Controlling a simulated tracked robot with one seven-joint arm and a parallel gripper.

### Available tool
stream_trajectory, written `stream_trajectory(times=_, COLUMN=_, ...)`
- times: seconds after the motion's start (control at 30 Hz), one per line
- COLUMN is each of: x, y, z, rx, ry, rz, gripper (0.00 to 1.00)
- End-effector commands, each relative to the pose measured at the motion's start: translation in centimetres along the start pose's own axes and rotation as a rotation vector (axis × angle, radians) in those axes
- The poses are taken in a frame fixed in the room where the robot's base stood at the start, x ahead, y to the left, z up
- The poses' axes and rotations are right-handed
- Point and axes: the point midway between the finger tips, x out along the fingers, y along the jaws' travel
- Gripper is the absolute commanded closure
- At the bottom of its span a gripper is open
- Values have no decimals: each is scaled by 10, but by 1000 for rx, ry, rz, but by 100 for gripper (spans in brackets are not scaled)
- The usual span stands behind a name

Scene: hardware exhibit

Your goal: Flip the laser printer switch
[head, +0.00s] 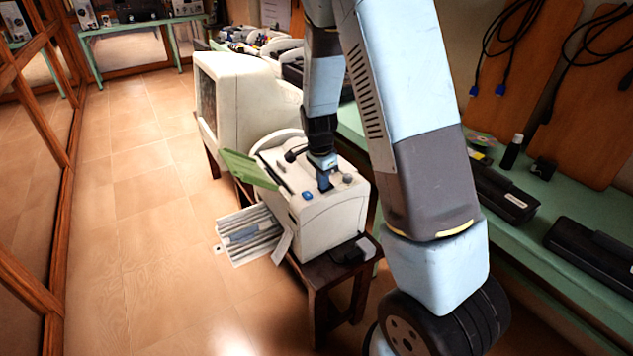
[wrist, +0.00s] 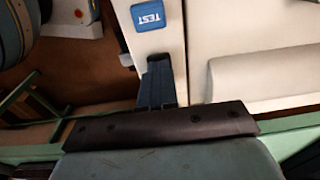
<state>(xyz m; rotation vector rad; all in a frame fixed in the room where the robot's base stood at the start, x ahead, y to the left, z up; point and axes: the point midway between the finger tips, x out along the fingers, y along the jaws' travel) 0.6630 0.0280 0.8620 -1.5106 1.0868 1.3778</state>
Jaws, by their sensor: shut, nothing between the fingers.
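The laser printer (head: 335,222) appears to be the white boxy machine on a small dark wooden stand. A small blue button (head: 307,195) and a grey-blue knob (head: 347,178) are on its top. My gripper (head: 324,186) is over the printer top between them, pointing down. In the wrist view a blue square marked TEST (wrist: 149,15) lies on a white surface, just beyond my dark blue fingers (wrist: 157,66). The fingers are together and hold nothing. I cannot tell whether the tips touch the printer. No part is clearly recognisable as the switch.
A green panel (head: 250,169) and a striped tray (head: 246,235) stick out at the printer's left. A large beige monitor (head: 245,100) stands behind it. A green bench (head: 520,235) with dark cartridges runs along the right. The tiled floor (head: 140,220) at left is clear.

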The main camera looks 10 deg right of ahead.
Motion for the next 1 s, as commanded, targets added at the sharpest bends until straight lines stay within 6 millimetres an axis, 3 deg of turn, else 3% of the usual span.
stream_trajectory(times=0.1, x=9, y=6, z=6, rx=-3, ry=2, rz=17, gripper=100)
stream_trajectory(times=0.57, x=11, y=6, z=12, rx=-1, ry=-4, rz=17, gripper=100)
stream_trajectory(times=1.0, x=10, y=6, z=-2, rx=-4, ry=-3, rz=17, gripper=100)
